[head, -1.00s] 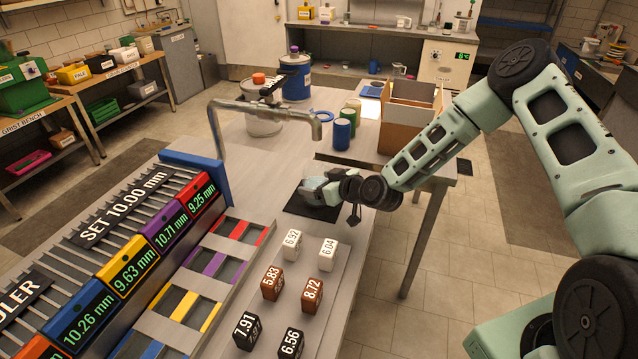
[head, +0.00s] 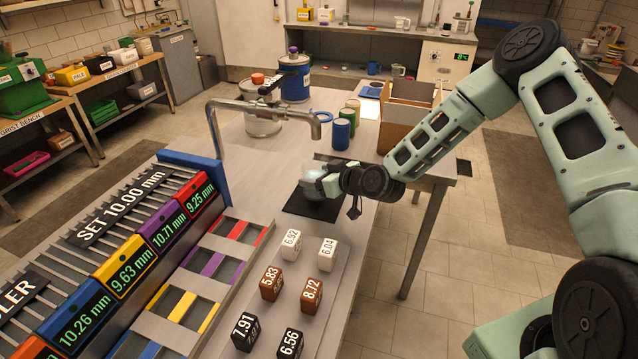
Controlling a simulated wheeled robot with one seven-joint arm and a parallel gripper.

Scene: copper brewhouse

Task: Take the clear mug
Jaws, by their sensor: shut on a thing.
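My gripper (head: 328,183) is in the head view, at the end of my arm, over the black mat (head: 298,205) near the middle of the steel table. It is shut on a pale, glassy thing, which I take to be the clear mug (head: 312,184). The mug is small in view and partly hidden by my fingers, so its handle and tilt cannot be made out. I cannot tell whether it touches the mat.
Blue (head: 341,134) and green cans and an open cardboard box (head: 408,115) stand behind my gripper. A tap (head: 262,110) arches at the left. Several numbered blocks (head: 291,245) and the roller rack (head: 130,255) lie nearer. Bare table lies left of the mat.

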